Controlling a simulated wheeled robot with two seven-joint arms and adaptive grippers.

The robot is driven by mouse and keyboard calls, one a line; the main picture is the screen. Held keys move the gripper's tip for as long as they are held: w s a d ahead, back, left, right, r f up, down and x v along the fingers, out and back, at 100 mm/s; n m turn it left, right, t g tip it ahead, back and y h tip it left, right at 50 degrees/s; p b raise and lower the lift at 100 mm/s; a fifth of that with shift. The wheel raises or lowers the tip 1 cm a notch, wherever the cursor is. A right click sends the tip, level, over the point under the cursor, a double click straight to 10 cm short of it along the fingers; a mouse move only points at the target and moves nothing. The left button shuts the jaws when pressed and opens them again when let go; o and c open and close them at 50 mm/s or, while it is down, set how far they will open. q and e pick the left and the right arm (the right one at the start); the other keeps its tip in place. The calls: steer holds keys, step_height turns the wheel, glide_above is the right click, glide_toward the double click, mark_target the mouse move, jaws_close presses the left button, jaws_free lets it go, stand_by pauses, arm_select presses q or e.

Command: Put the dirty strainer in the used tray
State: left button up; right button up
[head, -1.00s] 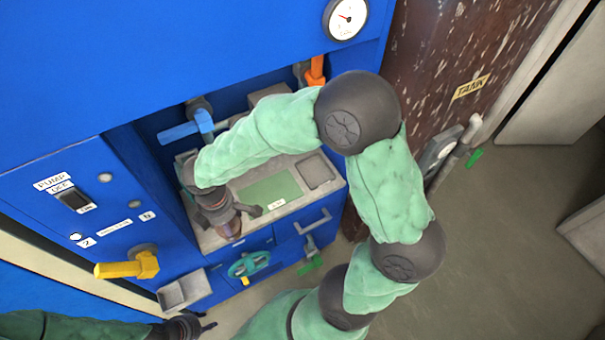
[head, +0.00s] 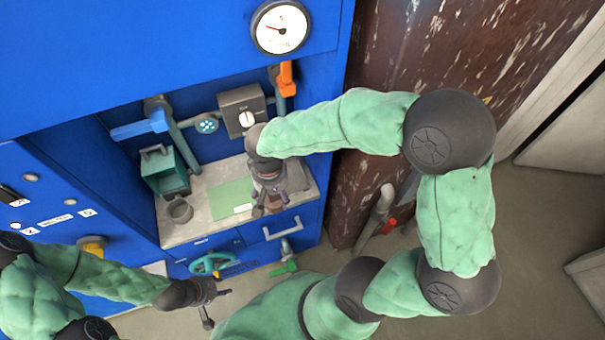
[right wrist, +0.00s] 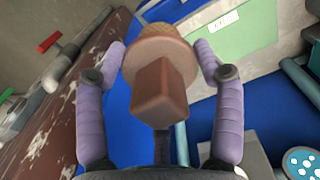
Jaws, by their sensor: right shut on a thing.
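The dirty strainer (head: 272,199) is brown, with a round textured rim and a blocky end in the right wrist view (right wrist: 160,90). My right gripper (head: 270,207) is shut on it, one purple finger on each side, and holds it over the right part of the counter. A grey tray (head: 298,176), which I take to be the used tray, is at the counter's right end, partly hidden behind my right gripper. No label on it is readable. My left gripper (head: 218,308) is open and empty, in front of the cabinet at lower left.
The counter (head: 212,179) holds a green mat (head: 230,197) with a white label, a grey cup (head: 180,210) and a teal box (head: 165,172). A grey box with a knob (head: 241,112) stands behind. A teal wheel (head: 209,263) and drawer handle (head: 283,230) project in front.

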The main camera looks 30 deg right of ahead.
steer(key=shift+w+d+f, duration=0.1)
steer(key=shift+d, duration=0.25)
steer(key=shift+w+d+f+b, duration=1.1)
steer(key=shift+w+d+f, duration=0.5)
steer(key=shift+f, duration=0.55)
steer(key=shift+w+d+f+b, duration=1.05)
steer(key=shift+w+d+f, duration=0.25)
steer(key=shift+d+f, duration=0.7)
steer(key=shift+w+d+f+b, duration=1.1)
steer(key=shift+w+d+f, duration=0.45)
steer(key=shift+f, duration=0.7)
steer(key=shift+s+d, duration=0.1)
steer(key=shift+s, duration=0.05)
steer(key=shift+f, duration=0.2)
steer(key=o, duration=1.5)
steer(key=shift+o, duration=0.2)
steer(key=shift+r, duration=0.15)
